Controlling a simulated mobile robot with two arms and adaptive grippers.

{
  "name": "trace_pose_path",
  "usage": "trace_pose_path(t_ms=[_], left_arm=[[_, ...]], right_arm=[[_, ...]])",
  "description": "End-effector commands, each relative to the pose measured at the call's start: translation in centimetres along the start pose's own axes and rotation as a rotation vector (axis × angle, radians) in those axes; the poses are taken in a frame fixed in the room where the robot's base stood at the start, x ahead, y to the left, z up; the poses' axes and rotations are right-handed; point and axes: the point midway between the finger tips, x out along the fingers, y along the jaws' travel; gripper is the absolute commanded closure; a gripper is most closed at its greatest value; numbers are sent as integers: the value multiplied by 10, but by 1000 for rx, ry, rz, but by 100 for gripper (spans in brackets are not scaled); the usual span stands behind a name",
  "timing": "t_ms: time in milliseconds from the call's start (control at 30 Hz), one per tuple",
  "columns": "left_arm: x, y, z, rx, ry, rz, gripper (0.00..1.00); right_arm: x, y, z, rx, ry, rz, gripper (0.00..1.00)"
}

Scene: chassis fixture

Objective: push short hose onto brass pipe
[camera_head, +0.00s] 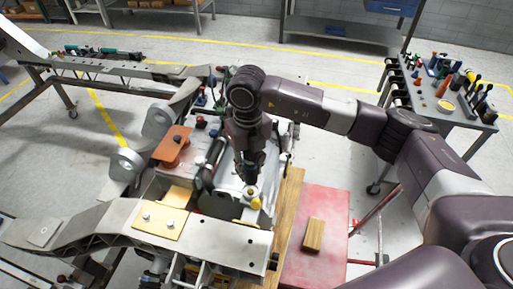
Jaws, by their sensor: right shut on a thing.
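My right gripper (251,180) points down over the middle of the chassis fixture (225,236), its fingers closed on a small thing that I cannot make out. That thing may be the short hose; its shape is hidden by the dark fingers. Just under the fingertips is a small pale fitting, with a yellow, brass-like round piece (255,203) beside it. I cannot tell whether this is the brass pipe, or whether the held thing touches it. My left gripper is not in view.
A red table (318,205) with a wooden block (313,235) stands right of the fixture. A tool cart (447,122) with several tools is at the right. An orange block (173,144) and a yellow plate (160,220) sit on the left side.

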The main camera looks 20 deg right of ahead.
Motion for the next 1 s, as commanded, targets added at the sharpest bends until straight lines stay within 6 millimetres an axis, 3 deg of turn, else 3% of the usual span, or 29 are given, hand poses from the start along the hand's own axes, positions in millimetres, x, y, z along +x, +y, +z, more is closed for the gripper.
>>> trace_pose_path(t_ms=[400,633,833,1000], left_arm=[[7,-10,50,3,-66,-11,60],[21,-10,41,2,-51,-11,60],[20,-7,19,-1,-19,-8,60],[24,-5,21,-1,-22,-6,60]], right_arm=[[20,1,-1,-1,2,1,100],[47,1,0,-1,1,0,100],[42,1,1,-1,-1,0,100],[42,1,2,-1,-1,1,100]])
